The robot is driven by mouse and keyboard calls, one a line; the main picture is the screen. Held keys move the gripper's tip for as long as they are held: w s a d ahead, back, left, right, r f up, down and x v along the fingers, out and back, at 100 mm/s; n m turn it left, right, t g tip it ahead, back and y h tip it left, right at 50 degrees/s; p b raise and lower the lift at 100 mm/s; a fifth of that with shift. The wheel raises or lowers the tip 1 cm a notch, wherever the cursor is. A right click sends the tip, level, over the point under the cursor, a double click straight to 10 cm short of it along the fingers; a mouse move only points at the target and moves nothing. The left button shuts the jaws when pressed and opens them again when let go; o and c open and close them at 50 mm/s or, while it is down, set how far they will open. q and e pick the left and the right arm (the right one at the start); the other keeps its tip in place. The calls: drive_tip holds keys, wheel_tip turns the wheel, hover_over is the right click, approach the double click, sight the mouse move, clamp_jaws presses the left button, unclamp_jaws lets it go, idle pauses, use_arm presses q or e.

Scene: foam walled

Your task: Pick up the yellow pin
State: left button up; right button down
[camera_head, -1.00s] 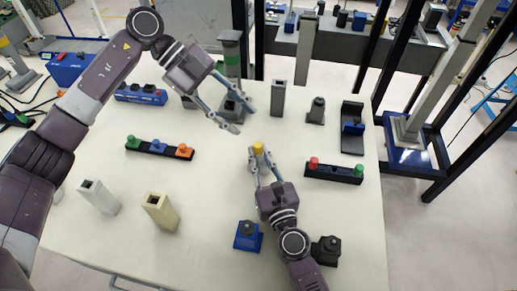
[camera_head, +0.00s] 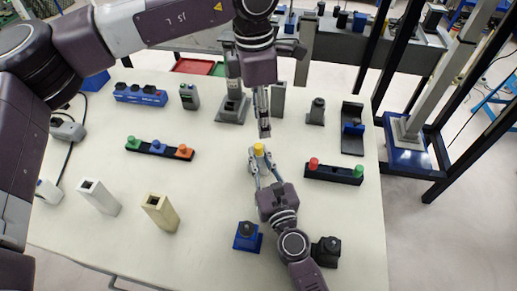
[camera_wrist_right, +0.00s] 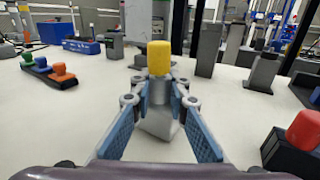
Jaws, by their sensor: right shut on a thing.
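The yellow pin (camera_head: 258,148) is near the middle of the table, its yellow top standing up between the fingertips of my right gripper (camera_head: 259,160). In the right wrist view the yellow pin (camera_wrist_right: 159,58) is upright, and the fingers of my right gripper (camera_wrist_right: 159,88) are shut on it. A pale grey shape shows below the pin between the fingers; I cannot tell whether it is part of the pin. My left gripper (camera_head: 264,115) points down just beyond the pin, apart from it. Its fingers are seen edge-on, so their gap is hidden.
A black block with red and green pins (camera_head: 334,172) lies right of the right gripper. A black block with green, blue and orange pins (camera_head: 160,149) lies left. Grey posts stand behind the left gripper. A blue block (camera_head: 247,236) sits beside my right arm.

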sight(259, 145)
use_arm(q)
drive_tip(key=f+m, duration=0.1)
drive_tip(key=f, duration=0.3)
drive_tip(key=f+m, duration=0.1)
drive_tip(key=f, duration=0.1)
drive_tip(key=shift+w+a+f+m+t+y, duration=0.25)
drive_tip(key=shift+w+f+m+t+y, duration=0.05)
drive_tip(key=shift+y, duration=0.1)
drive_tip(key=shift+w+f, duration=0.25)
drive_tip(key=shift+f, duration=1.05)
drive_tip(key=shift+w+f, duration=0.2)
drive_tip(key=shift+f, duration=1.1)
clamp_jaws()
